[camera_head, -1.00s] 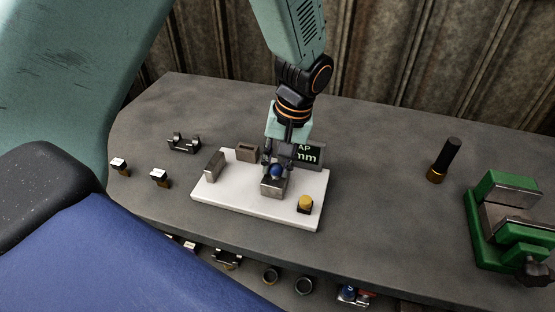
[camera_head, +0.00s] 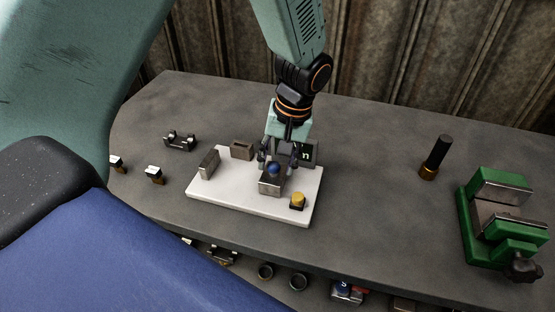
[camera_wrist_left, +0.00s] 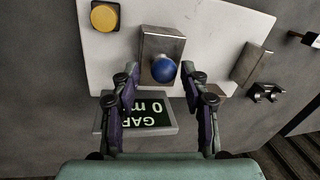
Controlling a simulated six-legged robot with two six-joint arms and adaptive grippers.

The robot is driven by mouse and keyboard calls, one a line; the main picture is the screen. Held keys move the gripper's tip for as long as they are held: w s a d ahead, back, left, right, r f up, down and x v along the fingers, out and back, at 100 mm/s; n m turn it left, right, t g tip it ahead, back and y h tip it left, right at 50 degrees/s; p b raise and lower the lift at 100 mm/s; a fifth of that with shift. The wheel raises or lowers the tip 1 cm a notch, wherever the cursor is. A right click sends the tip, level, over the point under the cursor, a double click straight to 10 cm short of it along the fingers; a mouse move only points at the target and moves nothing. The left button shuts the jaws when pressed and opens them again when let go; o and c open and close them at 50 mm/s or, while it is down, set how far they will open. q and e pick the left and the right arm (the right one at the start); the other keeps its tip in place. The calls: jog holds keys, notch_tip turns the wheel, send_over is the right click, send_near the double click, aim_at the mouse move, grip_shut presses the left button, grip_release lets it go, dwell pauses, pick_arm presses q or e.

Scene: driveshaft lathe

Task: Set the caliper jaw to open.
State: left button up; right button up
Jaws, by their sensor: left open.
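The caliper stands on a white base plate (camera_head: 235,203) on the grey table. A metal sliding block with a blue knob (camera_head: 273,169) sits on the plate; the knob also shows in the left wrist view (camera_wrist_left: 164,69). A metal upright jaw (camera_head: 208,163) stands at the plate's left end. A yellow button (camera_head: 298,199) is at its front right. A dark display (camera_wrist_left: 148,113) reads "GAP 0 m", upside down and partly hidden. My left gripper (camera_head: 277,162) is open, its fingers apart on either side of the knob and not visibly gripping it. My right gripper is not in view.
A grey slotted block (camera_head: 242,150) stands behind the plate. A dark cylinder (camera_head: 436,157) and a green vise (camera_head: 503,220) are at the right. Small parts lie at the left, including a metal cradle (camera_head: 180,141). The table between plate and cylinder is clear.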

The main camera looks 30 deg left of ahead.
pick_arm(q)
jog(key=shift+s+a, duration=0.1)
notch_tip(320, 180, up, 12)
jog(key=w+d, duration=0.1)
jog(key=d, duration=0.1)
jog(key=shift+f, duration=0.2)
dwell(0.3)
jog(key=shift+s, duration=0.1)
dwell(0.4)
